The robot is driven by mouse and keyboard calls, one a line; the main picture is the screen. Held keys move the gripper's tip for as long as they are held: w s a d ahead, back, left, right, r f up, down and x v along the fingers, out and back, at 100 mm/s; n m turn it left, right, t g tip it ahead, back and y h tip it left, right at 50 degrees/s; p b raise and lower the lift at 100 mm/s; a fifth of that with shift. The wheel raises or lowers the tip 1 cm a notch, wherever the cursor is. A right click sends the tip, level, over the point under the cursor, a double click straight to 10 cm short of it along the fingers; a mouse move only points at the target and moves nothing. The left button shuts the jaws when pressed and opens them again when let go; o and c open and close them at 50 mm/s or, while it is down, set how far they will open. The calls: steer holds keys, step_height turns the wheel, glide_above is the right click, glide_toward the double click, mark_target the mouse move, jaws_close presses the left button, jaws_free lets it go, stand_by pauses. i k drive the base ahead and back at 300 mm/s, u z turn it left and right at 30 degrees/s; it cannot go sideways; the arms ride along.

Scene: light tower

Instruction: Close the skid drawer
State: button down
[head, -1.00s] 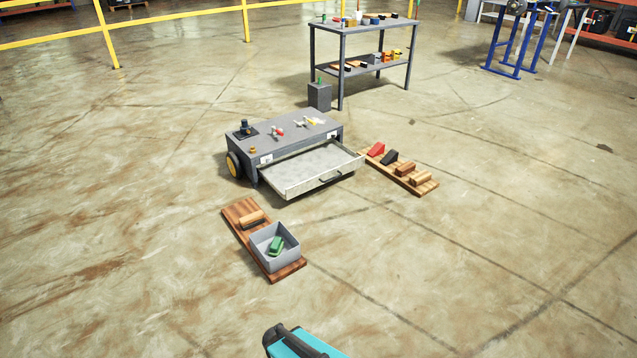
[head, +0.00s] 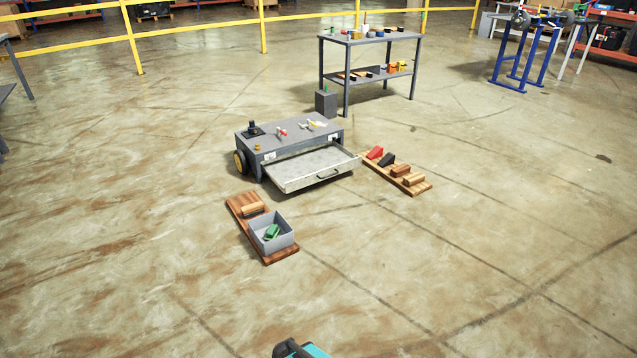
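The skid (head: 285,133) is a low grey box with wheels, standing on the floor near the middle of the head view. Its drawer (head: 325,175) is pulled out toward the front right, with a pale, empty-looking inside and a dark handle (head: 328,173) on its front face. A dark and teal part of my own body shows at the bottom edge, well apart from the drawer. My gripper's fingers cannot be seen.
A wooden board (head: 279,257) with a grey bin (head: 272,244) holding a green item lies in front of the skid. Another board (head: 420,188) with red, black and wooden blocks lies right of the drawer. A grey workbench (head: 348,90) stands behind. The front-right floor is clear.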

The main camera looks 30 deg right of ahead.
mark_target(292, 173)
steer(key=k, duration=0.55)
steer(key=z, duration=0.5)
steer(key=i, duration=0.8)
steer(key=z, duration=0.45)
steer(key=i, duration=1.65)
steer(key=u, duration=1)
steer(key=i, duration=0.4)
steer(key=u, duration=0.15)
